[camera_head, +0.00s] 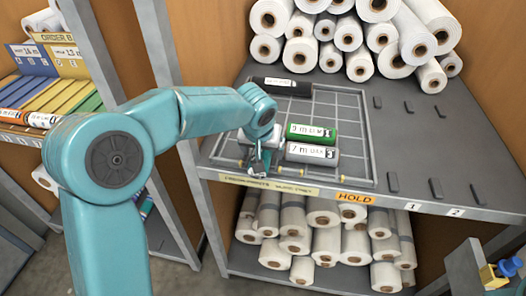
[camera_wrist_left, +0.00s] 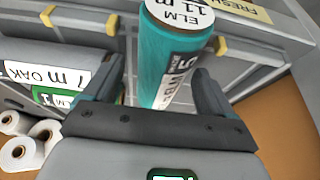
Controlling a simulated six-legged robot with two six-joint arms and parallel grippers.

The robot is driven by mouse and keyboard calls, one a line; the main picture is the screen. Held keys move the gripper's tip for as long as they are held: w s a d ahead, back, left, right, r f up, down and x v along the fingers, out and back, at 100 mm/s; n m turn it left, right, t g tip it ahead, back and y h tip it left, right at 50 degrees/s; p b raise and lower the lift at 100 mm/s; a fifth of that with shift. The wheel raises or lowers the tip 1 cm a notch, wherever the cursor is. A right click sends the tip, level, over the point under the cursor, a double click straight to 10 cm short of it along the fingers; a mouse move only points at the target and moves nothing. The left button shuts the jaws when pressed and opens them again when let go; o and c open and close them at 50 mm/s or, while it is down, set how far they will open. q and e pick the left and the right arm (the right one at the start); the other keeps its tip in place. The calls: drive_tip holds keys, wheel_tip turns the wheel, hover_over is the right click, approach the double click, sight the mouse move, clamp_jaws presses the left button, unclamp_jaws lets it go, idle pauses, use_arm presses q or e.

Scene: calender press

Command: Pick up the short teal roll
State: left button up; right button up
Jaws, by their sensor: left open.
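The short teal roll (camera_wrist_left: 165,65), with a white label reading "11 m ELM", lies between the two fingers of my left gripper (camera_wrist_left: 157,80) in the left wrist view. The fingers are open, one on each side of it, and I cannot tell whether either touches it. In the head view my left gripper (camera_head: 259,160) is low over the front left of the gridded tray (camera_head: 352,172). There my wrist hides most of the teal roll. My right gripper is not in view.
A green roll (camera_head: 311,133) and a grey roll labelled "7 m OAK" (camera_head: 312,153) lie just right of my gripper. A black roll (camera_head: 287,87) lies at the tray's back. White rolls (camera_head: 350,35) are stacked behind. The shelf's right side has small grey stops (camera_head: 436,189).

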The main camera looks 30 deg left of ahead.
use_arm(q)
drive_tip(key=shift+s, duration=0.1)
drive_tip(key=c, duration=1.3)
